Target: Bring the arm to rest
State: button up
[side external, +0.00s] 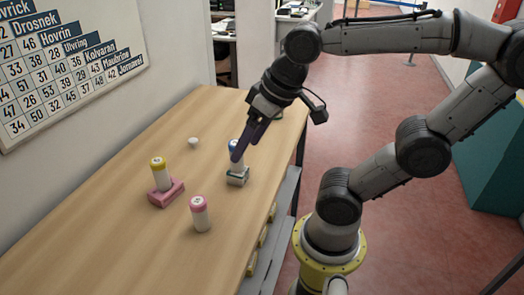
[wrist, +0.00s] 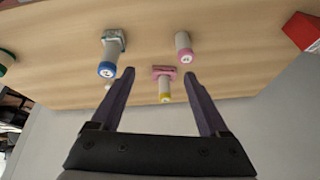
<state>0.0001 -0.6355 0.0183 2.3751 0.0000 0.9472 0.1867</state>
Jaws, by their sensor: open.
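My gripper (side external: 243,148) (wrist: 158,75) is open and empty above the wooden counter (side external: 110,240). In the side view its dark fingers overlap a white bottle with a blue cap (side external: 233,145), which stands on a grey block (side external: 237,178). In the wrist view this bottle (wrist: 108,55) lies outside the jaws, to the left of the left finger. A yellow-capped bottle (side external: 159,174) stands upright on a pink block (side external: 168,195). A pink-capped bottle (side external: 201,216) stands directly on the counter, apart from the gripper.
A small white round object (side external: 193,142) lies toward the wall. A green item (side external: 278,115) at the far end is partly hidden by my arm. A red box (wrist: 302,32) shows at the wrist view's right edge. A number board (side external: 65,70) hangs on the wall. The counter's near left is clear.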

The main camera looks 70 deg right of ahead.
jog(key=s+f+n, duration=0.2)
jog(key=shift+s+t, duration=0.3)
jog(key=shift+s, duration=0.05)
